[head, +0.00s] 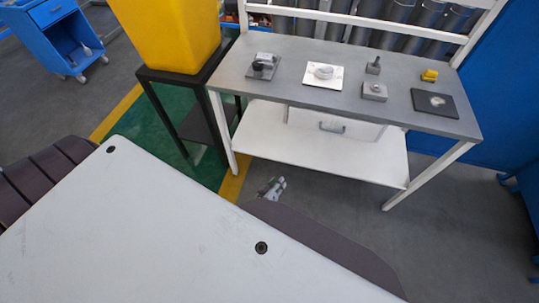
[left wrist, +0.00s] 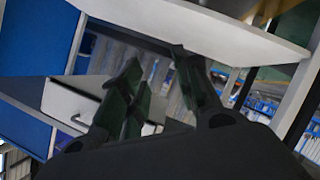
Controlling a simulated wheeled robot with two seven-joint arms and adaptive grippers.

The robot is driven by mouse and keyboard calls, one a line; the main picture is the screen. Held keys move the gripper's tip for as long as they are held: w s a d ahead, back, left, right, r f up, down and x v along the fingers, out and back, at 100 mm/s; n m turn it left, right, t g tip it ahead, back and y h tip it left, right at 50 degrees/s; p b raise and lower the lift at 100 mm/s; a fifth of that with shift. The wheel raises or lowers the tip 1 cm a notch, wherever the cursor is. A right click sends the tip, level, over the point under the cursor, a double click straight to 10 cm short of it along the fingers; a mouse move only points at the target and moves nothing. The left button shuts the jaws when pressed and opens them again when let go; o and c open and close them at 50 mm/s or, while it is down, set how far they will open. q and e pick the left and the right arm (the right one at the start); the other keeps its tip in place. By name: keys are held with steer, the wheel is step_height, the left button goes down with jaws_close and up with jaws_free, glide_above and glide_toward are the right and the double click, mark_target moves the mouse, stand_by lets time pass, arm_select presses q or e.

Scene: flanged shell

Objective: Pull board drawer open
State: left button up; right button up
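The drawer (head: 318,121) is a white box under the grey tabletop of the workbench, with a small grey handle (head: 332,126) on its front. It looks closed. My left gripper (head: 272,188) shows small in the head view, partly hidden by my own body, in front of and left of the drawer, apart from the handle. In the left wrist view the two dark fingers of my left gripper (left wrist: 157,60) stand apart with nothing between them. A pale panel (left wrist: 70,104), probably the drawer front, lies beyond the left finger. My right gripper is not in view.
The workbench (head: 293,55) carries several small metal parts on plates and a yellow piece (head: 429,75). Its white lower shelf (head: 300,145) juts out below the drawer. A yellow bin (head: 175,30) stands on a black stand at left. Grey floor lies clear in front at right.

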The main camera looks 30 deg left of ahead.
arm_select(q)
steer(key=shift+s+a+f+m+g+p, duration=0.2)
steer(key=shift+s+a+f, duration=0.15)
steer(key=shift+s, duration=0.15)
steer(key=shift+s+a+f+m+g+p, duration=0.1)
steer(key=shift+s+a+f+p, duration=0.1)
steer(key=shift+s+f, duration=0.2)
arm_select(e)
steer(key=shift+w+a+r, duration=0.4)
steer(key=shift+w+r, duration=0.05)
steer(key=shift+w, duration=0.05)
arm_select(q)
steer(key=s+f+m+g+h, duration=0.1)
steer(key=s+f+m+g, duration=0.6)
steer(key=s+f, duration=0.85)
steer(key=s+a+f+m+g, duration=0.1)
steer(key=s+a+f+g, duration=0.1)
steer(key=s, duration=0.8)
steer(key=s+a+f+m+g+y, duration=0.1)
steer(key=s+a+f, duration=0.3)
steer(key=s, duration=0.7)
steer(key=shift+s+f+g, duration=0.2)
steer(key=shift+s+g, duration=0.1)
steer(key=shift+g, duration=0.5)
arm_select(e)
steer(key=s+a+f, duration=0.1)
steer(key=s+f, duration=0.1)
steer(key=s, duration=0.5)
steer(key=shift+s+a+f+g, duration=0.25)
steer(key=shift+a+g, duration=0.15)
